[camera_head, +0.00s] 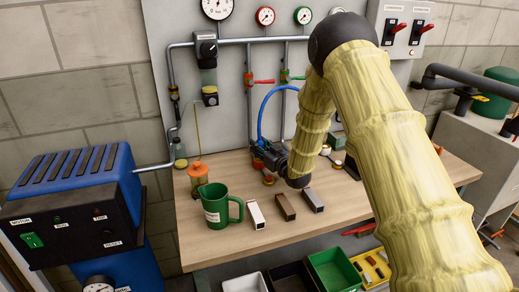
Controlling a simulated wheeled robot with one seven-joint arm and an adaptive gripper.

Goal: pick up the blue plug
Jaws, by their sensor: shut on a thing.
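A blue hose (264,103) arches from the pipework on the grey panel down to my gripper (259,152) above the back of the wooden bench. My gripper is dark and points left and slightly up. Its jaws are shut at the lower end of the blue hose, where the blue plug sits. The plug is small and mostly hidden by the fingers, so its exact pose cannot be told. A small red and brass fitting (268,179) stands on the bench just below the gripper.
A green mug (216,205), an orange-topped oiler (198,176) and several small blocks (256,214) are on the bench (190,244). Red and green valve levers are on pipes behind. A blue machine (75,205) stands left; bins (330,270) are below the front edge.

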